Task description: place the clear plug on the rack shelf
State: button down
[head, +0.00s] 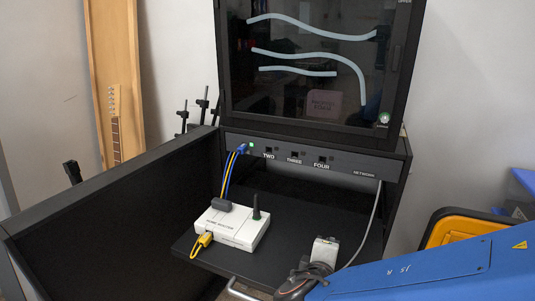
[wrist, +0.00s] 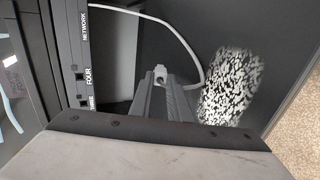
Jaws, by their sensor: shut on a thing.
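The clear plug (wrist: 160,74) looks greyish and small in the wrist view, with a grey cable (wrist: 197,60) looping up and left from it. My gripper (wrist: 162,84) is shut on it, the two dark fingers on either side. In the head view the same grey cable (head: 372,222) hangs from the panel's right end to my wrist; the plug and fingertips are hard to make out there. The rack shelf (head: 285,205) is the dark board below the port panel. The plug is over its right part; contact with the shelf cannot be told.
A white router (head: 232,227) with an antenna and a yellow plug (head: 201,243) stands on the shelf's left. Blue and yellow cables (head: 230,174) run to the port panel (head: 310,158). A blue and yellow case (head: 468,229) is at the right. The shelf between router and wrist is clear.

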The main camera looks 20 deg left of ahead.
jog(key=shift+f, duration=0.4)
jog(key=c, duration=2)
grip_release()
jog(key=o, duration=0.6)
jog(key=shift+c, duration=0.2)
jog(key=shift+s, duration=0.1)
jog(key=shift+v, duration=3.9)
